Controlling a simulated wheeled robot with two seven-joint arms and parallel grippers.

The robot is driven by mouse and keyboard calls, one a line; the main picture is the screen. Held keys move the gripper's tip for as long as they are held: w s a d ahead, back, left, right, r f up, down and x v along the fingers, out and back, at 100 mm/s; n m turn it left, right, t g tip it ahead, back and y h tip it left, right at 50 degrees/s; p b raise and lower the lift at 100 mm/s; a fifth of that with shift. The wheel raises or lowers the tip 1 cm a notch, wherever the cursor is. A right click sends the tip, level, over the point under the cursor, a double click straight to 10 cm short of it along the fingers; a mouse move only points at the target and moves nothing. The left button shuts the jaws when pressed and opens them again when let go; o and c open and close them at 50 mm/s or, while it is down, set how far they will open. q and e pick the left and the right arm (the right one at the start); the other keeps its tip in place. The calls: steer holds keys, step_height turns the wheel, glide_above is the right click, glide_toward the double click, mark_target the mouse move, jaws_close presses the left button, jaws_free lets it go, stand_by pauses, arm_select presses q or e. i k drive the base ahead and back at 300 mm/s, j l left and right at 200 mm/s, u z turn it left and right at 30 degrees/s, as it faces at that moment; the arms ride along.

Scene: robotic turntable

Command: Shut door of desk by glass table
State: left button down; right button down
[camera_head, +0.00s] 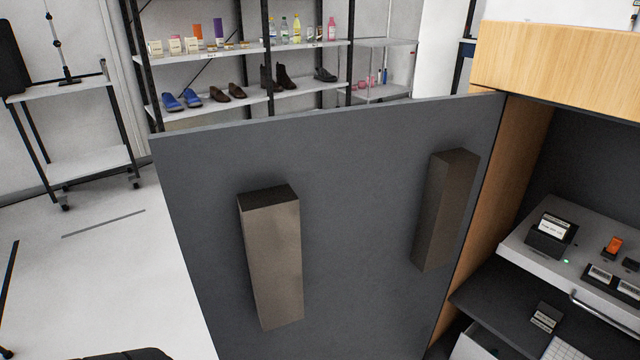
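The desk (555,60) stands at the right, a wood-coloured cabinet with a dark interior. Its grey door (350,200) stands wide open and reaches left from the cabinet's left edge across the middle of the view. Two brown rectangular blocks stick out from the face toward me, a left block (272,262) and a right block (445,210). The door's lower edge is cut off by the frame. Neither of my grippers is in view. A clear-sided stand (385,65) is partly hidden behind the door; I cannot tell whether it is the glass table.
Inside the desk are a white drawer-like unit (520,250) with small devices and a grey shelf. Behind the door stands a rack (240,95) with shoes and bottles. A wheeled cart (75,165) is at the far left. The floor (120,260) left of the door is mostly clear.

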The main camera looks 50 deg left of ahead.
mark_target(336, 233)
steer(key=k+j+z, duration=0.25)
steer(key=k+j, duration=0.25)
steer(key=j, duration=0.25)
steer(key=k+j+z, duration=0.25)
steer(key=k+j, duration=0.3)
steer(key=j+z, duration=0.5)
steer(key=j, duration=1.65)
